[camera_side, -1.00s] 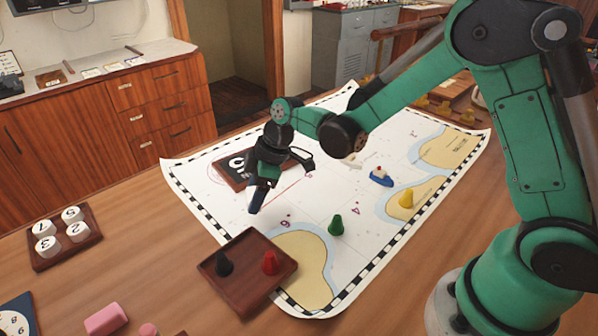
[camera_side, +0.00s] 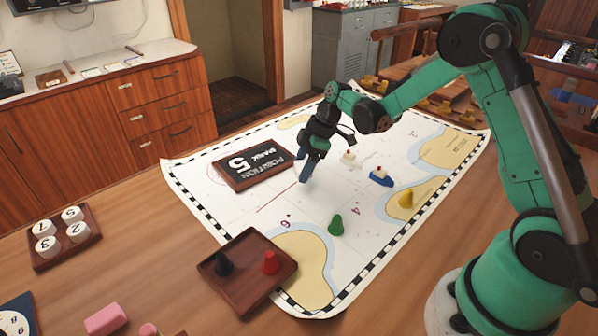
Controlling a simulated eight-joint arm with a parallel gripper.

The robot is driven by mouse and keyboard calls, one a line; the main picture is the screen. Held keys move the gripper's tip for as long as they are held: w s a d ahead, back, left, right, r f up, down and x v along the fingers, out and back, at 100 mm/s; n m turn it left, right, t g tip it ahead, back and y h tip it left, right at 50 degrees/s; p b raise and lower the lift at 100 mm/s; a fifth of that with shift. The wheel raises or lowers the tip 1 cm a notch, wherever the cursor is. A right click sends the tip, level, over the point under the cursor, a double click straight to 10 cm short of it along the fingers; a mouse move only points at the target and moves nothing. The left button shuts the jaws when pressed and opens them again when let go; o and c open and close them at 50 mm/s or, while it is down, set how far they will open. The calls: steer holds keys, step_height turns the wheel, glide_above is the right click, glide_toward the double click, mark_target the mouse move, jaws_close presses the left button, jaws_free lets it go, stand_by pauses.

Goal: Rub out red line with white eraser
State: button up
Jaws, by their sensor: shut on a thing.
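A thin red line (camera_side: 274,202) runs slantwise across the white chart (camera_side: 240,222), right of the dark sign. My gripper (camera_side: 304,178) is low over the chart at the line's upper right end. It is shut on the white eraser (camera_side: 297,170), of which only a pale edge shows beside the dark fingers. The eraser blends with the chart, so I cannot tell whether it touches the surface. The part of the line under the fingers is hidden.
A dark sign (camera_side: 252,166) lies left of my gripper. White (camera_side: 348,158) and blue (camera_side: 381,177) boats stand to the right. Green (camera_side: 336,226) and yellow (camera_side: 406,199) pawns are nearer. A brown tray (camera_side: 232,298) holds black and red pawns. A pink block (camera_side: 106,319) lies front left.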

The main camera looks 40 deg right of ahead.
mark_target(251, 214)
steer(key=a, duration=0.9)
steer(key=s+a, duration=0.1)
steer(key=a, duration=0.3)
steer(key=shift+s+a, duration=0.1)
steer(key=shift+a, duration=0.1)
steer(key=shift+f, duration=0.4)
stand_by(6.0)
